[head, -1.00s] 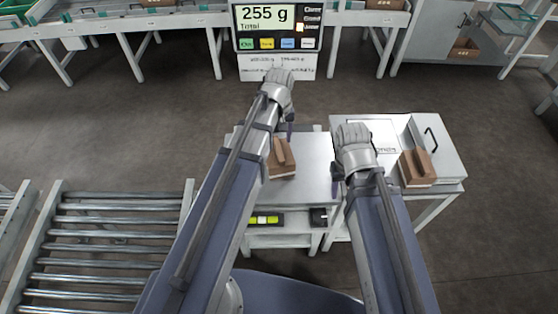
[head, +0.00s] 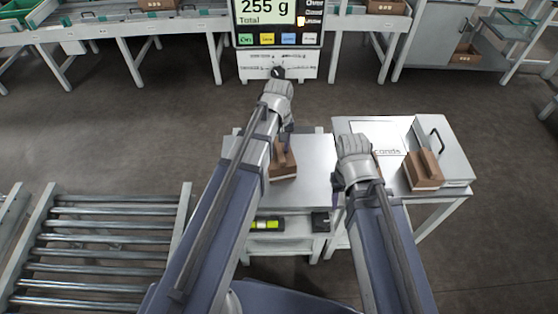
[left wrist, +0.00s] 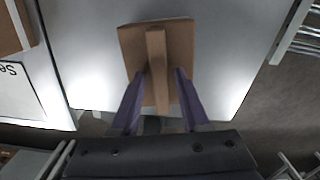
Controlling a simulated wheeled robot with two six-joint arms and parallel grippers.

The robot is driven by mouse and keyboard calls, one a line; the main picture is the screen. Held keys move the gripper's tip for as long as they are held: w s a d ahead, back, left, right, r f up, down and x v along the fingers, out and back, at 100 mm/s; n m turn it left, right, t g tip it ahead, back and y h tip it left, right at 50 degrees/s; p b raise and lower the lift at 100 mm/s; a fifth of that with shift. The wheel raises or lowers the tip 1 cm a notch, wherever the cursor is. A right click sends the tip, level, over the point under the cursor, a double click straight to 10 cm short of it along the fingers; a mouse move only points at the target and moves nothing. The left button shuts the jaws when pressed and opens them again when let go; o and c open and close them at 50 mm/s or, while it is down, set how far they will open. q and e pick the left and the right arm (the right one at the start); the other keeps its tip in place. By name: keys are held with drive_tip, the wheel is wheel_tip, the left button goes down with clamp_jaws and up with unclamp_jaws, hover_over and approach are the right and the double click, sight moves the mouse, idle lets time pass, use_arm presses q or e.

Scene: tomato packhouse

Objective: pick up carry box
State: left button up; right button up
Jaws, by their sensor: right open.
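The carry box (head: 284,172) is a small brown cardboard box with an upright ridge-like handle. It stands on the grey-white table in front of me, partly behind my left arm in the head view. In the left wrist view the box (left wrist: 184,45) lies straight ahead, its handle between the purple fingers. My left gripper (left wrist: 160,73) is open, with one finger on each side of the handle and a gap showing at both sides. My right gripper (head: 337,186) is open and empty near the table's right side; its fingers are mostly hidden by its own wrist.
A second brown box (head: 424,172) stands on the right-hand table beside a grey case with a black handle (head: 446,150). A roller conveyor (head: 95,240) is at the left. A scale display (head: 277,22) reads 255 g at the back. Open floor lies between the benches and my table.

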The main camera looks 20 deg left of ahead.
use_arm(q)
clamp_jaws()
idle(0.3)
drive_tip(key=shift+r, duration=0.15)
wheel_tip(320, 180, up, 10)
drive_tip(key=p, duration=1)
